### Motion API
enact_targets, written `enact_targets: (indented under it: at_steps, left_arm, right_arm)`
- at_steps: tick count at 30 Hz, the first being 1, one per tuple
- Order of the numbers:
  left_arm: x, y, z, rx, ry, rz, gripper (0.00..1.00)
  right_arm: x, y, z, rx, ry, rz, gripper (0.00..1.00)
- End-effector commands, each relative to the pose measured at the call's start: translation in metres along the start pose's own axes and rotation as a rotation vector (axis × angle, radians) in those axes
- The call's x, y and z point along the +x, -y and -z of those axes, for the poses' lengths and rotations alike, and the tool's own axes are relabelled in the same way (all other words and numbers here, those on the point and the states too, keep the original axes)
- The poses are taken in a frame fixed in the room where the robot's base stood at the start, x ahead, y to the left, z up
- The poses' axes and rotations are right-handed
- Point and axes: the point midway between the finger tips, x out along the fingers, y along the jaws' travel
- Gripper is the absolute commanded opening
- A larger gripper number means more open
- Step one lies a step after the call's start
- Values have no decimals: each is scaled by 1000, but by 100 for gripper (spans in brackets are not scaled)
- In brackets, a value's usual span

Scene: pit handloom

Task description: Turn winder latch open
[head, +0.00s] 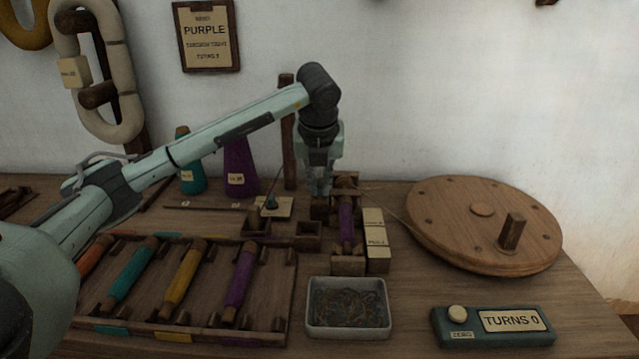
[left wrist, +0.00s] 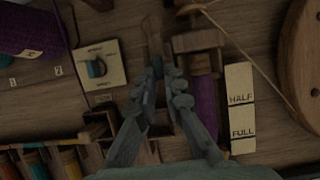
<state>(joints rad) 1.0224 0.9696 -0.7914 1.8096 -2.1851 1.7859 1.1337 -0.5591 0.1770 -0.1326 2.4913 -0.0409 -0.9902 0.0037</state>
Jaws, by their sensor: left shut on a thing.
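My left gripper (head: 319,188) points down at the left side of the winder's wooden bobbin holder (head: 347,265). In the left wrist view its fingertips (left wrist: 164,72) are close together, shut on a small brown wooden piece (left wrist: 151,38) that looks like the latch. The fingers hide most of it, so its exact angle cannot be told. A purple bobbin (head: 346,222) lies in the holder, just right of the gripper; it also shows in the left wrist view (left wrist: 204,95). My right gripper is not in view.
A round wooden wheel (head: 470,222) with a handle stands right of the holder. A HALF/FULL gauge block (head: 376,240) is beside the holder. A cream plate with a teal knob (head: 271,203) is to the left. A bobbin tray (head: 190,315), thread dish (head: 347,308) and TURNS counter (head: 492,326) are in front.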

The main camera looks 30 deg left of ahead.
Motion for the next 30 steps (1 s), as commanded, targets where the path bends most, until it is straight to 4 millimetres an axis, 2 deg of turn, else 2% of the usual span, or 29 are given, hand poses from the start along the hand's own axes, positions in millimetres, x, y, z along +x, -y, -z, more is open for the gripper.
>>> enact_targets:
  at_steps: [2,3,7,15,19,23,30]
  left_arm:
    - [0,0,0,-1,0,1,0]
    - [0,0,0,-1,0,1,14]
    - [0,0,0,0,0,1,30]
    - [0,0,0,1,0,1,30]
    - [-8,0,-1,0,1,2,30]
    - [-29,0,-1,1,4,3,30]
    - [-84,1,-1,1,5,4,30]
  right_arm:
    - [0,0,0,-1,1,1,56]
    - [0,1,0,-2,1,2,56]
    - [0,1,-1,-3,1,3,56]
    - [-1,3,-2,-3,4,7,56]
    - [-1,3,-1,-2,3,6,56]
    - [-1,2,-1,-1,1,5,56]
    - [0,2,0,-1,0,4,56]
